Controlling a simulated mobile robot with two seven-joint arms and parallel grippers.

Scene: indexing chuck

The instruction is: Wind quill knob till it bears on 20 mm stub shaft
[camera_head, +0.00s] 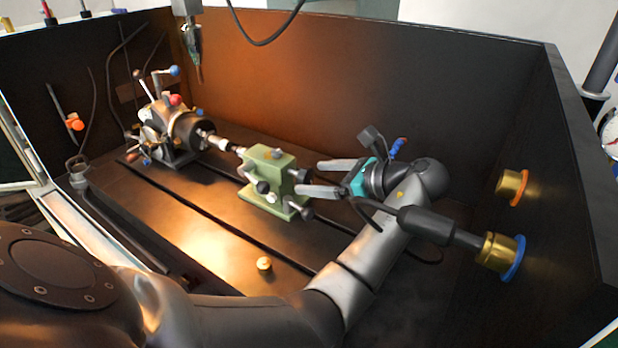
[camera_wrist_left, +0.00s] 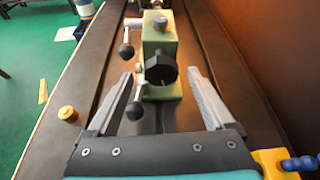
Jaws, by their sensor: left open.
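The green tailstock (camera_head: 272,180) stands on the slotted bed. Its black faceted quill knob (camera_wrist_left: 161,69) faces my left wrist camera; in the head view the knob (camera_head: 301,175) is at the tailstock's right end. My left gripper (camera_head: 309,178) is open, its fingers on either side of the knob with visible gaps in the wrist view. The pale stub shaft (camera_head: 216,141) sticks out of the dark indexing chuck (camera_head: 184,130) towards the tailstock's quill (camera_head: 240,151). I cannot tell whether quill and shaft touch. My right gripper is out of view.
Two ball-ended levers hang on the tailstock's side, one ball (camera_wrist_left: 135,111) near a left finger. A small brass piece (camera_head: 264,264) lies on the bed's front. Dark enclosure walls stand behind and at right, with brass fittings (camera_head: 499,252) on the right wall.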

